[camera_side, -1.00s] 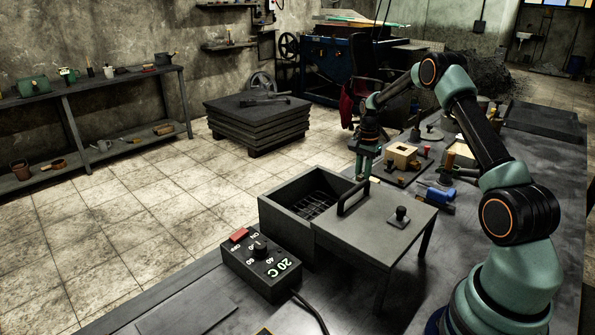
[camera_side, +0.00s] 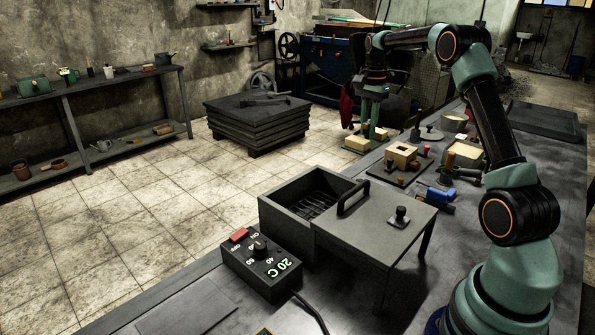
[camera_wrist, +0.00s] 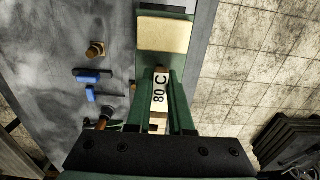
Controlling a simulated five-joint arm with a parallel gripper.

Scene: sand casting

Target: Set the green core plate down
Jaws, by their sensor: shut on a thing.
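The green core plate (camera_wrist: 140,66) carries a cream block (camera_wrist: 165,34) in the wrist view, with a pale "80 C" strip (camera_wrist: 160,88) between my green fingers. In the side view the cream block (camera_side: 357,143) shows beside the fingertips, near the far left edge of the bench. My gripper (camera_side: 370,134) points down and is shut on the plate. The fingers partly hide the plate, and I cannot tell whether it touches the bench.
The open-topped oven box (camera_side: 310,195) with a rack and its lidded table (camera_side: 370,225) stand nearer the camera. A dark board with a cream block (camera_side: 402,154), a blue tool (camera_side: 437,194) and small parts crowd the bench. Bare bench shows at right.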

